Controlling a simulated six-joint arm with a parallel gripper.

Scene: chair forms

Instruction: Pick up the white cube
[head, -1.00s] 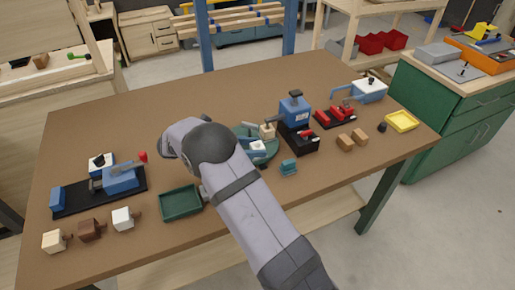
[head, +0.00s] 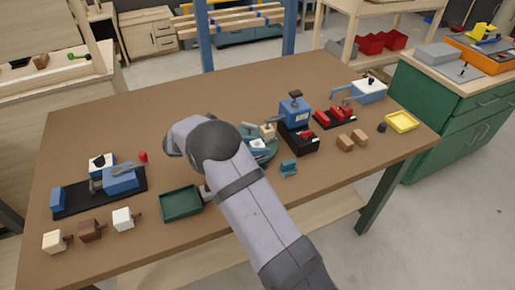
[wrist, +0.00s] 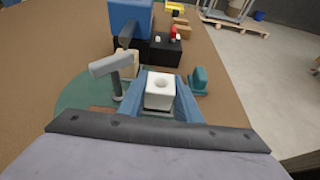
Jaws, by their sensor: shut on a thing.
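A white cube (wrist: 160,92) with a round hole in its top is between the two blue fingers of my gripper (wrist: 160,84) in the wrist view. The fingers are shut on its left and right sides. It is over or on a round green base (wrist: 72,101); I cannot tell whether it touches it. In the head view my arm hides most of the gripper and the cube. Another white block (head: 122,219) with a peg stands at the table's front left, away from my gripper.
A grey hammer-like lever (wrist: 112,68) and a beige block (wrist: 127,58) stand close left of the cube. A small teal piece (wrist: 198,82) is close right. A blue-and-black press (head: 294,112) stands behind. A green tray (head: 181,203) is left of my arm. The table's back middle is clear.

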